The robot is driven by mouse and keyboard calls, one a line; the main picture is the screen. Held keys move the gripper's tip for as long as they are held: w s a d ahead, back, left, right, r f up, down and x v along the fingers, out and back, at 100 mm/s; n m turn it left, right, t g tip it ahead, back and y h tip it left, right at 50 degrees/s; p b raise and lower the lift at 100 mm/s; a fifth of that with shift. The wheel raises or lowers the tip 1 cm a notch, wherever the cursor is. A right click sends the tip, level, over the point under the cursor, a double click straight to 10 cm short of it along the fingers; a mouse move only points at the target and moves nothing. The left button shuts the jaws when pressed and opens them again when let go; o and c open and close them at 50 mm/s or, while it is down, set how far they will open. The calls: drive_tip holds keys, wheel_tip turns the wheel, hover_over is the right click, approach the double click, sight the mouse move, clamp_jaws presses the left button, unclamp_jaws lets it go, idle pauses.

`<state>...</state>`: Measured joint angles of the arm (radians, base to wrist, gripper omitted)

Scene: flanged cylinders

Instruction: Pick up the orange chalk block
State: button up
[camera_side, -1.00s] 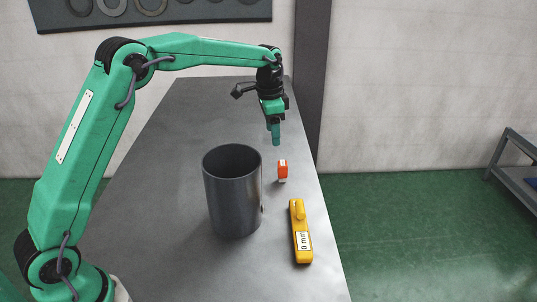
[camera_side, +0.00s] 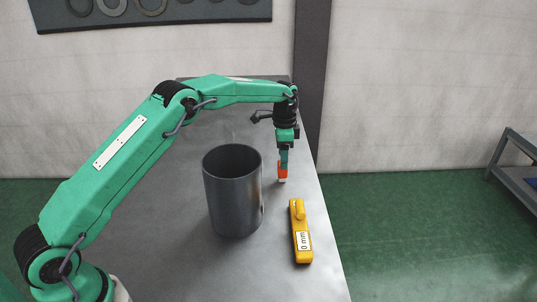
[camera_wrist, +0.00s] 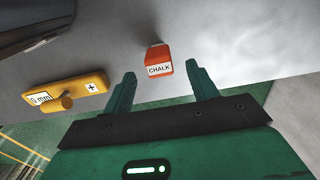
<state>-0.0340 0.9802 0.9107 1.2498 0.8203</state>
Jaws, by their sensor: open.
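The orange chalk block (camera_side: 282,170) stands on the grey table, right of the dark cylinder. In the wrist view the block (camera_wrist: 158,60) shows a white label reading CHALK. My gripper (camera_side: 283,160) is open and points down, its fingertips at the block's upper part in the side view. In the wrist view the block lies ahead of the gap between the two green fingers of my gripper (camera_wrist: 160,83), nearer the middle than either finger. I see no finger touching it there.
A dark grey open cylinder (camera_side: 232,195) stands left of the block. A yellow gauge marked 0 mm (camera_side: 301,235) lies in front, near the right table edge; it also shows in the wrist view (camera_wrist: 65,93). The table (camera_side: 160,230) is clear at left.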

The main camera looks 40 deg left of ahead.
sight(282, 172)
drive_tip(key=shift+f, duration=3.5)
drive_tip(key=c, duration=1.1)
drive_tip(key=shift+r, duration=0.2)
drive_tip(key=shift+r, duration=0.6)
wheel_tip(282, 172, up, 3)
drive_tip(key=shift+s+d+f, duration=0.1)
drive_tip(key=shift+d, duration=0.05)
drive_tip(key=s+d+r, duration=0.2)
drive_tip(key=d, duration=0.1)
drive_tip(key=s+d+r, duration=0.1)
drive_tip(key=d+r, duration=0.1)
drive_tip(key=d, duration=0.1)
drive_tip(key=s+d+r, duration=0.2)
drive_tip(key=d, duration=0.2)
drive_tip(key=shift+s+r, duration=0.3)
drive_tip(key=shift+r, duration=0.05)
